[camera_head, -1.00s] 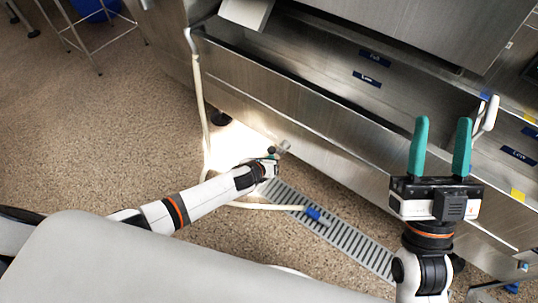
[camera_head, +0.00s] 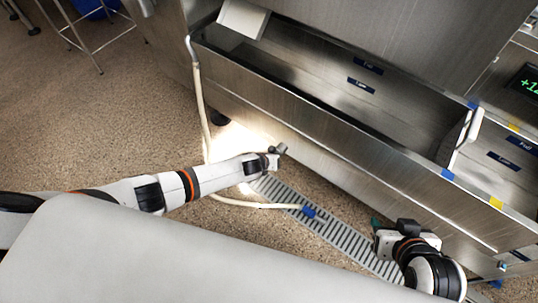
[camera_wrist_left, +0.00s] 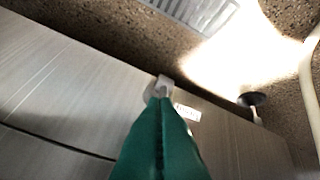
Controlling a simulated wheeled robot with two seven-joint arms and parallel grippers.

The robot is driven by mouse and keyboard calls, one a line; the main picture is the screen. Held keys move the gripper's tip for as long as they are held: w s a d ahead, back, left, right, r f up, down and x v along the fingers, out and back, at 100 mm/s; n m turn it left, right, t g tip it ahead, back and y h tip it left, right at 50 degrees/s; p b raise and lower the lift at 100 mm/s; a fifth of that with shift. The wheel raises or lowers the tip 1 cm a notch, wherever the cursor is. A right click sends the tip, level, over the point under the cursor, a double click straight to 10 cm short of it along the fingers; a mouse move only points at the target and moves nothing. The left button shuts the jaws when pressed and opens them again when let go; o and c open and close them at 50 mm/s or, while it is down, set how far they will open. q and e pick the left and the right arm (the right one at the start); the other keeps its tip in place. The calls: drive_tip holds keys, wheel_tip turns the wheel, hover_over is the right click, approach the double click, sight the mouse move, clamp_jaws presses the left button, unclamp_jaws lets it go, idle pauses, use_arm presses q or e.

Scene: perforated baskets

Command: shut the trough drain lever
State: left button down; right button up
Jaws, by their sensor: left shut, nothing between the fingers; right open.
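The steel trough (camera_head: 300,115) runs diagonally across the head view. A small grey drain lever (camera_head: 281,149) sticks out low on its front, at the end of my left gripper (camera_head: 271,158). In the left wrist view the green fingers of my left gripper (camera_wrist_left: 161,105) are shut and empty. Their tips overlap the pale lever fitting (camera_wrist_left: 164,84) in the picture; I cannot tell whether they touch. A small white label (camera_wrist_left: 187,112) is beside it. My right gripper (camera_head: 376,227) is low in front of the trough, open, its fingers mostly hidden by its own body.
A slotted floor drain (camera_head: 335,232) lies below the trough. A pale hose (camera_head: 203,110) hangs at its left end and crosses the floor to a blue fitting (camera_head: 309,211). A white-handled divider (camera_head: 467,130) stands inside the trough.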

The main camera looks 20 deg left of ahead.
use_arm(q)
drive_tip(key=w+r+p, duration=0.1)
drive_tip(key=w+d+r+p, duration=0.1)
drive_tip(key=w, duration=0.1)
drive_tip(key=shift+w+d+r+p, duration=0.15)
drive_tip(key=shift+w+p, duration=0.15)
drive_tip(key=shift+p, duration=0.1)
use_arm(e)
drive_tip(key=s+d+g+h, duration=0.1)
drive_tip(key=s+d+g, duration=0.1)
drive_tip(key=s+g, duration=0.2)
drive_tip(key=shift+s+d+f, duration=0.15)
drive_tip(key=shift+s+d, duration=0.05)
drive_tip(key=shift+s, duration=1.05)
